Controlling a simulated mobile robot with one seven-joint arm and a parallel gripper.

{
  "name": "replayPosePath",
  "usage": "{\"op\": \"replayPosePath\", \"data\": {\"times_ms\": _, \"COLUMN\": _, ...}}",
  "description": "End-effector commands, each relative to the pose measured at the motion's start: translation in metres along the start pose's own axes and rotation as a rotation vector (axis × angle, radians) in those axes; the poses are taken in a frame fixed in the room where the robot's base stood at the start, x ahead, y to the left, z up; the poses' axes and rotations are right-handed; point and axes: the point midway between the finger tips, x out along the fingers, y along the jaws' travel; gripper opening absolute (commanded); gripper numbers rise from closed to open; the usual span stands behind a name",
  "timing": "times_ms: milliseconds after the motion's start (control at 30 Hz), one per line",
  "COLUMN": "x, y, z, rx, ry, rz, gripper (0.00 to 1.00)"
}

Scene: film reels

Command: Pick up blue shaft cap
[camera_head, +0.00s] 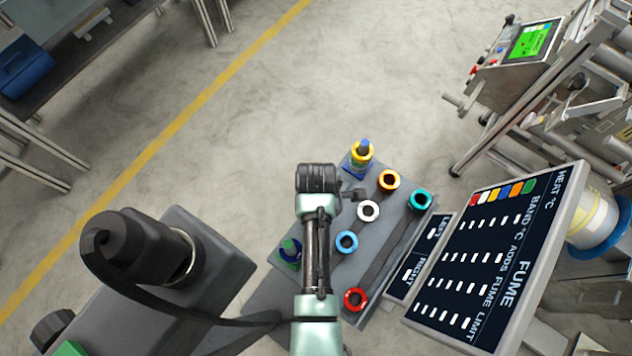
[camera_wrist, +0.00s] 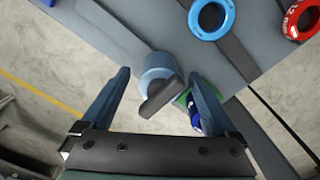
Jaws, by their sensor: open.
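A light blue cylinder with a dark grey bar-shaped handle (camera_wrist: 158,66), which looks like the blue shaft cap, stands between my fingers in the wrist view. My gripper (camera_wrist: 159,78) is open, with one finger on each side of it. The fingers appear apart from it; how far below them it sits is hard to tell. In the head view my arm hides this cap, and my fingertips are not clear. A green and blue piece (camera_head: 290,250) stands on the grey bench left of my arm; it also shows beside my right finger in the wrist view (camera_wrist: 186,102).
The grey bench (camera_head: 385,258) holds blue (camera_head: 346,242), red (camera_head: 355,300), white (camera_head: 368,210), orange (camera_head: 389,180) and teal (camera_head: 420,199) rings. A FUME panel (camera_head: 500,262) rises at right.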

Motion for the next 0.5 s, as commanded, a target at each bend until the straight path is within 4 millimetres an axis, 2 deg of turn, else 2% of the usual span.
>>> {"op": "replayPosePath", "data": {"times_ms": 33, "x": 0.0084, "y": -0.0004, "z": 0.0, "rx": 0.0, "ry": 0.0, "rz": -0.001, "gripper": 0.94}}
{"op": "replayPosePath", "data": {"times_ms": 100, "x": 0.0131, "y": -0.0004, "z": 0.0, "rx": 0.0, "ry": 0.0, "rz": 0.0, "gripper": 0.94}}
{"op": "replayPosePath", "data": {"times_ms": 367, "x": 0.0142, "y": -0.0001, "z": -0.0001, "rx": 0.0, "ry": 0.0, "rz": 0.001, "gripper": 0.94}}
{"op": "replayPosePath", "data": {"times_ms": 500, "x": 0.014, "y": -0.0002, "z": -0.0001, "rx": 0.0, "ry": 0.0, "rz": 0.001, "gripper": 0.7}}
